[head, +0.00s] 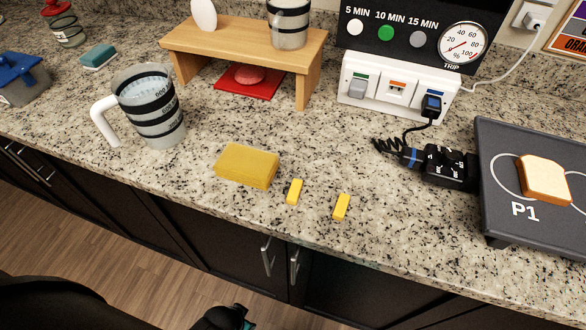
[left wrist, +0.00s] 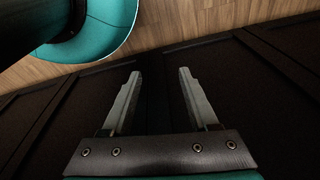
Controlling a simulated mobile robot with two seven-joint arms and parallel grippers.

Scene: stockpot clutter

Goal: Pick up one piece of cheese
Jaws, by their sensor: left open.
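Two small yellow cheese pieces lie apart on the speckled counter in the head view, one on the left (head: 294,192) and one on the right (head: 341,207). A larger yellow block (head: 247,167), which looks like cheese, lies just left of and behind them. My left gripper (left wrist: 160,73) shows in the left wrist view, open and empty, with dark cabinet fronts and wood floor beyond its fingers. Part of my dark arm shows at the bottom left of the head view, below the counter's front edge. My right gripper is not in view.
A measuring jug (head: 150,110) stands left of the cheese. A wooden stand (head: 240,38) with a red mat (head: 249,83) beneath is behind. A black cooking plate (head: 500,205) with bread (head: 544,180) lies right, near a black plug device (head: 445,165). The counter around the small pieces is clear.

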